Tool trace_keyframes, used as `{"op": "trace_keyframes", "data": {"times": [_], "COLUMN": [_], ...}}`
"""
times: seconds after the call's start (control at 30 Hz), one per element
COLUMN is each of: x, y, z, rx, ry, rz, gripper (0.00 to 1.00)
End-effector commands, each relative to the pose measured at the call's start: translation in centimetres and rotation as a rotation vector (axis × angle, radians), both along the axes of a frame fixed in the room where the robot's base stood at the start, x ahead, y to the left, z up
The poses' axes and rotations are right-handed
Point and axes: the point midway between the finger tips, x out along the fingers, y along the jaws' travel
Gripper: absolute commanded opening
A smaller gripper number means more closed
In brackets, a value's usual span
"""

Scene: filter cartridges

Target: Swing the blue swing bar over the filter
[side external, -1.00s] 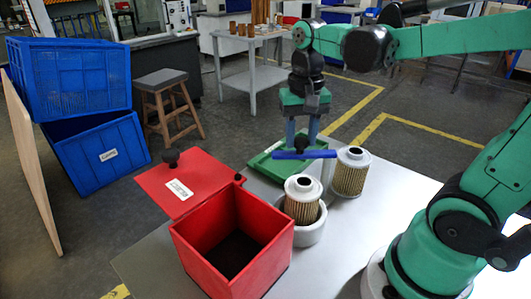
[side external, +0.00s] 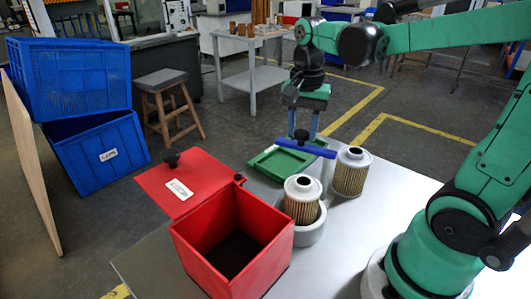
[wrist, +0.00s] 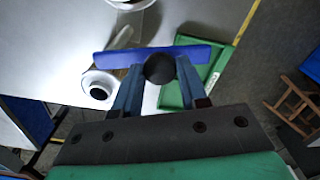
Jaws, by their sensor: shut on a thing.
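The blue swing bar (side external: 318,151) sits level at the top of a pale post (side external: 327,172). My gripper (side external: 302,133) is shut on the black knob (wrist: 159,68) of the bar, one finger on each side. A filter (side external: 303,203) stands upright in a round grey housing (side external: 311,234), in front of the bar. The bar points away from this filter, towards the green tray, and is not over it. In the wrist view the bar (wrist: 205,56) crosses in front of the fingers, and only part of the housed filter shows at the top edge.
A second filter (side external: 351,172) stands right of the post. A green tray (side external: 273,163) lies behind, below the bar. A red box (side external: 240,240) with its lid (side external: 185,186) open stands at the front left. The table's front right is clear.

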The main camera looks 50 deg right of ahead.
Motion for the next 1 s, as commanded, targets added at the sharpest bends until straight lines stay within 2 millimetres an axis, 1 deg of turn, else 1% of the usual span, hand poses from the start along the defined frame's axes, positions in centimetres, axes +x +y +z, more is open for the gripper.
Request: {"op": "trace_keyframes", "data": {"times": [0.27,0.3,0.37,0.4,0.67,0.77,0.87,1.0], "x": [0.0,0.0,0.0,0.0,0.0,0.0,0.0,0.0], "y": [0.0,0.0,0.0,0.0,0.0,0.0,0.0,0.0], "z": [0.0,0.0,0.0,0.0,0.0,0.3,1.2,3.1], "rx": [0.000,0.000,0.000,0.000,-0.001,-0.001,-0.001,-0.001], "ry": [0.001,0.001,0.001,0.001,0.001,0.001,0.001,0.001], "rz": [-0.002,-0.002,-0.001,-0.001,0.000,0.000,0.000,0.000], "gripper": [0.00,0.41,0.58,0.69,0.70,0.70,0.70,0.70]}}
